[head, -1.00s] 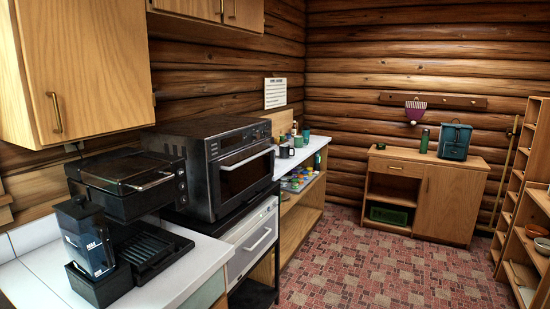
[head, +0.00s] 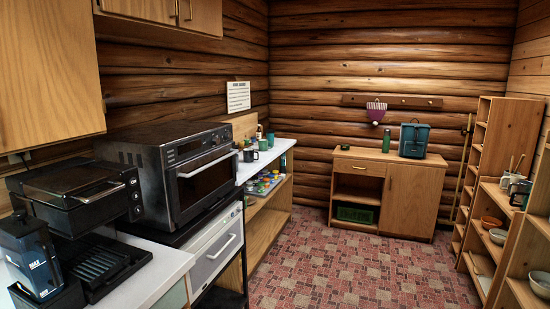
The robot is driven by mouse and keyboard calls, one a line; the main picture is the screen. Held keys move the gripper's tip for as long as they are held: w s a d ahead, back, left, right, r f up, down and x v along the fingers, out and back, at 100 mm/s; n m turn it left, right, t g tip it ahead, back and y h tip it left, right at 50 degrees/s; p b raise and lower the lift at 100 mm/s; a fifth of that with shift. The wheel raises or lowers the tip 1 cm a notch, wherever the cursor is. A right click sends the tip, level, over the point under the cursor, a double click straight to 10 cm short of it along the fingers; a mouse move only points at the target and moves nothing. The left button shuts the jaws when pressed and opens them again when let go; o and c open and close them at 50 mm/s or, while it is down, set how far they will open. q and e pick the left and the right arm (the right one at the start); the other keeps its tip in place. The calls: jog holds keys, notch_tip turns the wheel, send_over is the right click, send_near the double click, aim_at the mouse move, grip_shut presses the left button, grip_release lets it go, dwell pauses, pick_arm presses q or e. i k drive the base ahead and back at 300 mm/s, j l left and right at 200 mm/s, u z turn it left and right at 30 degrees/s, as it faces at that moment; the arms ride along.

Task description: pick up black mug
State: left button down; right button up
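A small dark mug (head: 250,155) stands on the white counter (head: 270,155) just beyond the oven; it looks black or dark grey. A green mug or cup (head: 263,145) and a green bottle (head: 270,140) stand close by it. Another dark, mug-like vessel (head: 520,192) sits on the right-hand shelf unit, too small to tell exactly. Neither of my grippers is in view.
A black oven (head: 175,170) and a grill with a coffee machine (head: 35,260) line the left counter. A wooden cabinet (head: 410,200) stands at the back wall. A shelf unit (head: 490,140) with bowls is on the right. The tiled floor (head: 335,270) between is clear.

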aim_at(249, 153)
jog(key=i+l+z, duration=0.35)
jog(key=i, duration=0.5)
jog(key=i+z, duration=0.35)
jog(key=i, duration=0.55)
jog(key=i+u, duration=0.15)
jog(key=i, duration=0.4)
jog(key=i+l+u, duration=0.15)
jog(key=i, duration=0.4)
jog(key=i+l+u, duration=0.15)
jog(key=i, duration=0.4)
